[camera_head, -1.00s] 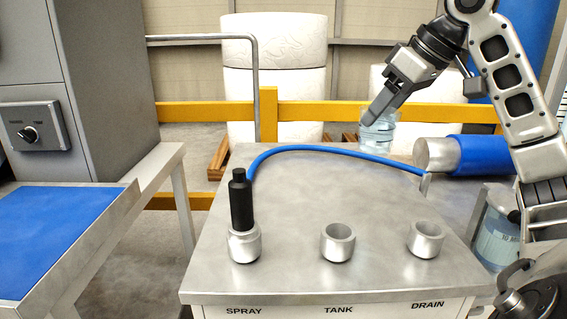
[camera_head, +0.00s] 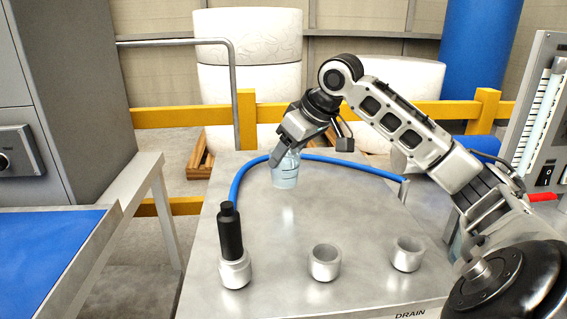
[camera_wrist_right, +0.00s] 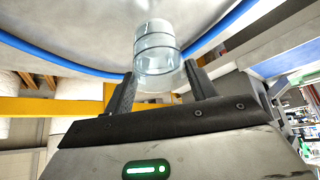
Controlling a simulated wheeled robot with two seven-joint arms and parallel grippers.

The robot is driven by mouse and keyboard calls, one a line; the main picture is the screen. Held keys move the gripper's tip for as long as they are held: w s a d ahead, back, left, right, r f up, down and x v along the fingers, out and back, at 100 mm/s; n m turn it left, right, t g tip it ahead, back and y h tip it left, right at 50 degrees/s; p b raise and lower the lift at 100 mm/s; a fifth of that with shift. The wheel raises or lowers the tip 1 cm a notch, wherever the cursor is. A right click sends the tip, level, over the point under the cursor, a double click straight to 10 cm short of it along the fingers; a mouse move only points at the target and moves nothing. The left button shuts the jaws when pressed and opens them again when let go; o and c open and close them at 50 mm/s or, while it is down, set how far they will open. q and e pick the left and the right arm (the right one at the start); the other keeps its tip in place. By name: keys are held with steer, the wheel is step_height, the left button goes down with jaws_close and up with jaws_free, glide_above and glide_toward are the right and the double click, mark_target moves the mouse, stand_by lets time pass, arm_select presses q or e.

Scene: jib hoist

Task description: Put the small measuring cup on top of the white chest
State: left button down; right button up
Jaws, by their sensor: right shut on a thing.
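The small measuring cup (camera_head: 285,171) is clear and bluish. In the head view it is held above the back part of the white chest's metal top (camera_head: 290,220), near the blue hose. My right gripper (camera_head: 283,154) is shut on the cup from above. The wrist view shows the cup (camera_wrist_right: 157,50) between the two dark fingers (camera_wrist_right: 160,88) of that gripper. I cannot tell for sure whether the cup's base touches the top. My left gripper is not in view.
A black nozzle (camera_head: 230,232) stands in the left metal socket (camera_head: 235,272). Two empty sockets stand in the middle (camera_head: 325,262) and at the right (camera_head: 408,254). The blue hose (camera_head: 340,163) curves along the back. The top between hose and sockets is clear.

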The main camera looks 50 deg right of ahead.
mark_target(285, 167)
steer(key=shift+w+a+f, duration=0.1)
steer(key=shift+w+f, duration=0.2)
steer(key=shift+f, duration=0.05)
steer(key=shift+w+a+f+b, duration=0.15)
steer(key=shift+f+b, duration=0.1)
steer(key=shift+f, duration=0.75)
steer(key=shift+w+d+f+b, duration=0.1)
steer(key=shift+w+f+b, duration=0.1)
steer(key=shift+f, duration=0.8)
steer(key=o, duration=1.1)
steer(key=shift+s, duration=0.1)
steer(key=shift+o, duration=0.2)
steer(key=shift+s+r, duration=0.1)
steer(key=shift+r, duration=0.25)
steer(key=v, duration=1.1)
steer(key=shift+r, duration=0.25)
steer(key=shift+s, duration=0.1)
